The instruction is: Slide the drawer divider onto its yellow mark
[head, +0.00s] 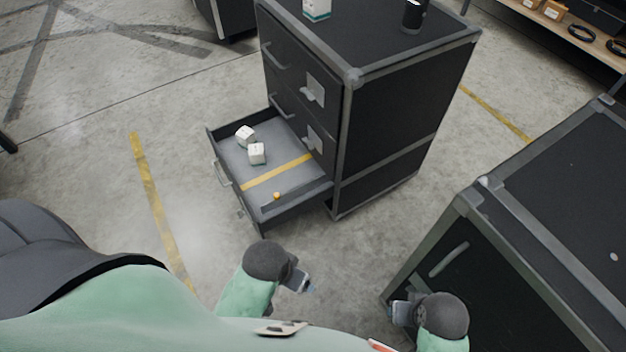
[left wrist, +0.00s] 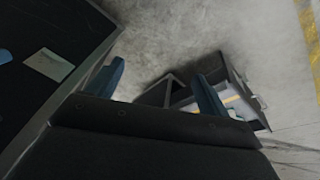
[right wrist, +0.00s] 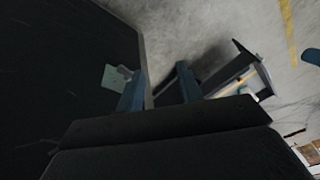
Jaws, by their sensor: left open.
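The drawer (head: 222,176) of the black cabinet is pulled out, low down. A yellow mark (head: 262,180) runs as a stripe across its grey floor. A small orange knob or ball (head: 277,196) shows on the near side of the stripe. My right gripper (head: 396,312) is open and empty, beside the right-hand black case.
The cabinet (head: 390,120) stands behind the drawer, with a white box (head: 317,8) and a black canister (head: 413,15) on top. Another black case (head: 540,220) stands close at the right. Floor left of the drawer is clear, with a yellow line (head: 155,200).

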